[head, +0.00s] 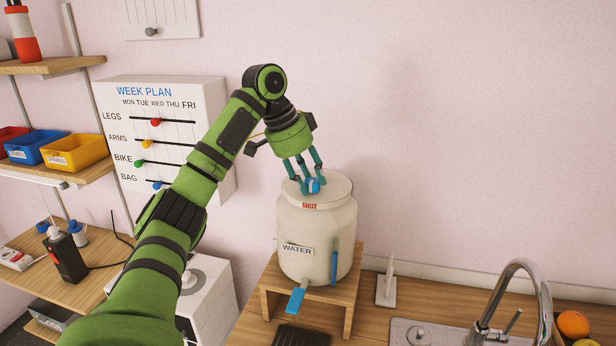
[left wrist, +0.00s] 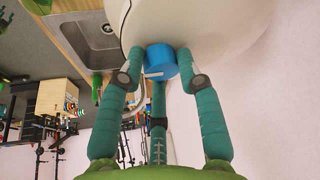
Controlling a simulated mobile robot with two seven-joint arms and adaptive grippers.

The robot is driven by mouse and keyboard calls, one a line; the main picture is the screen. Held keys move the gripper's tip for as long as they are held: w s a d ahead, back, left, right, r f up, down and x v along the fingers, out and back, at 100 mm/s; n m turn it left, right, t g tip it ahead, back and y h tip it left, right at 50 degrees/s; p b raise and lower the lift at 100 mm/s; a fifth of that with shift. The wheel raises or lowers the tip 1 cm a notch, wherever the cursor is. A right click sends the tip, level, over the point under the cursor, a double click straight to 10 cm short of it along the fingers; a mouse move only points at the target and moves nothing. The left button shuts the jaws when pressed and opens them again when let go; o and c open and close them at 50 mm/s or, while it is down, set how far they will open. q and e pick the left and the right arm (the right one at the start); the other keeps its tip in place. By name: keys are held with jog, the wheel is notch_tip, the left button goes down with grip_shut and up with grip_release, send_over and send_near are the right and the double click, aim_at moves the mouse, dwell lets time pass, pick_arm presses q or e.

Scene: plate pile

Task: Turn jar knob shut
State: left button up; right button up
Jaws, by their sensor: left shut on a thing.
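A cream water jar (head: 316,232) with a "WATER" label stands on a small wooden stand (head: 345,296). Its lid bears a blue knob (head: 313,185) and a red "SHUT" mark (head: 309,206). My left gripper (head: 308,187) reaches down from above and its teal fingers are shut on the knob. In the left wrist view the blue knob (left wrist: 161,62), with a pale line on it, sits between the fingertips (left wrist: 160,70) against the cream lid (left wrist: 215,25). Which way the line points relative to the mark I cannot tell. My right gripper is not in view.
A blue tap (head: 296,300) sticks out low on the jar's front. A sink (head: 425,332) with a curved faucet (head: 520,275) is at the right. A white "WEEK PLAN" board (head: 160,95) stands at the left, close behind my arm. The wall above the counter is clear.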

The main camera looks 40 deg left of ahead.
pick_arm(q)
jog(key=shift+w+r+m, duration=0.1)
jog(key=shift+r+m, duration=0.2)
jog(key=shift+m, duration=0.1)
jog(key=o, duration=1.1)
jog(key=shift+c, duration=0.2)
jog(key=shift+w+d+f, duration=0.1)
jog(key=shift+w+f, duration=0.15)
jog(key=shift+a+v, duration=0.2)
jog(key=shift+v, duration=5.85)
